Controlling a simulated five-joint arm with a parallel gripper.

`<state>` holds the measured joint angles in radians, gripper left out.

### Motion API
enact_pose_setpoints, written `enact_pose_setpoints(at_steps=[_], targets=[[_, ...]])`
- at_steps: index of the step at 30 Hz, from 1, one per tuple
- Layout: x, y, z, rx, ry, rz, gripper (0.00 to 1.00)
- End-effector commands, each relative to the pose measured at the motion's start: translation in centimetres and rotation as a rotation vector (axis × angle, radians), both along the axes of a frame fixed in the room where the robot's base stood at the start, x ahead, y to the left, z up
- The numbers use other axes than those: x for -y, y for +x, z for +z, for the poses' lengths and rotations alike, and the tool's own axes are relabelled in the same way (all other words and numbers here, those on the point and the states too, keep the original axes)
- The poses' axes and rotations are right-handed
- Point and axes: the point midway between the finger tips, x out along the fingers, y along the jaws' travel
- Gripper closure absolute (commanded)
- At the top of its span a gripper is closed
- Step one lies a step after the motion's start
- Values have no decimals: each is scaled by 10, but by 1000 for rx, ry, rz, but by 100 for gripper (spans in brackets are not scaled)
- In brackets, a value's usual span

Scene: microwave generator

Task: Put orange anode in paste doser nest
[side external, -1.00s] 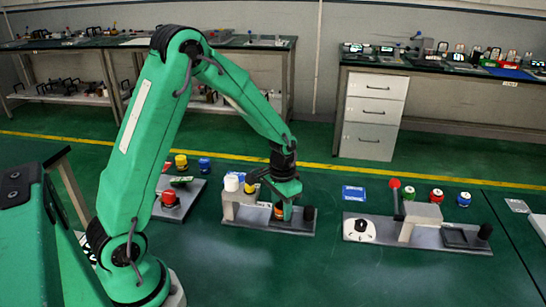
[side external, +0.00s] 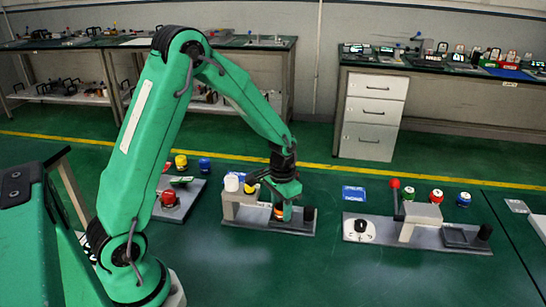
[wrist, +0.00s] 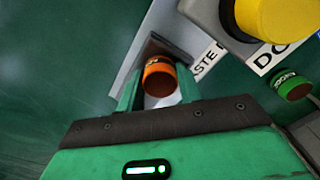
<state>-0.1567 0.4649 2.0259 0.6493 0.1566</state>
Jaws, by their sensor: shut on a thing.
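The orange anode (wrist: 158,77), a short cylinder with a brown end and a dark label, sits between the two green fingers of my gripper (wrist: 157,92) in the wrist view. My gripper is shut on it. In the side view my gripper (side external: 281,207) points down over the paste doser (side external: 240,212), and the orange anode (side external: 279,213) shows low between the fingers. The nest (wrist: 152,47), a dark-walled square recess, lies right around or below the anode in the wrist view. I cannot tell whether the anode touches its floor.
The doser's yellow button (wrist: 282,18) and grey block stand close beside my gripper. A green anode (wrist: 291,86) lies nearby. Another station (side external: 420,235) is to the right, with free green table between.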

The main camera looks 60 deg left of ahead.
Motion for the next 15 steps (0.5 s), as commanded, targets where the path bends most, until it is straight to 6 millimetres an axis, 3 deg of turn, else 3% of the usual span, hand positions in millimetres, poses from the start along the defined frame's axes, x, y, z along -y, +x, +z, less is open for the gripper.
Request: enact_pose_setpoints(at_steps=[1, 3, 4, 6, 15], targets=[[0, -2, -11, -5, -1, 0, 94], [0, -2, -12, -6, -1, 0, 94], [0, -2, -12, -6, -1, 0, 62], [0, -2, -12, -6, -1, 0, 49], [0, -3, -7, -6, -1, 0, 46]])
